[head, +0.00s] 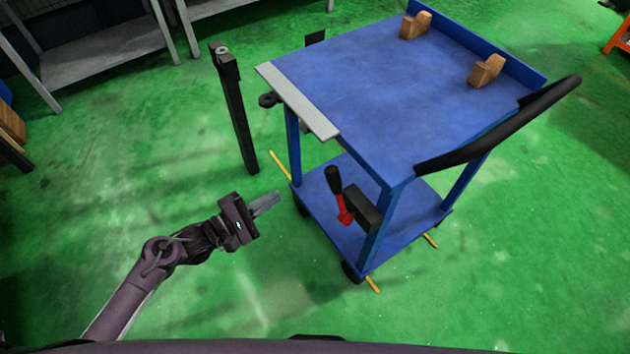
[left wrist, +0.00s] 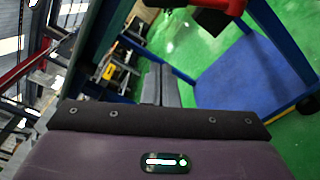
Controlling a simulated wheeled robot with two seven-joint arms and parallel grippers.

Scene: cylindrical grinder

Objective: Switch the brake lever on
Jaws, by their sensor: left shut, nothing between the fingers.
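The brake lever (head: 334,180) has a black grip and a red lower part, and stands nearly upright, tilted a little, beside a black block (head: 363,207) on the near leg of the blue cart (head: 365,100). My left gripper (head: 278,197) is shut and empty, left of the lever and apart from it, pointing toward the cart. In the left wrist view its closed fingers (left wrist: 160,84) point up the picture. A red part (left wrist: 215,4) with a black piece beside it shows at the top edge there, probably the lever. My right gripper is not in view.
The cart carries two wooden blocks (head: 415,25) and a black push handle (head: 500,125). A black post (head: 235,110) stands left of the cart. Yellow floor marks (head: 281,167) lie by its wheels. The green floor around my left arm is clear.

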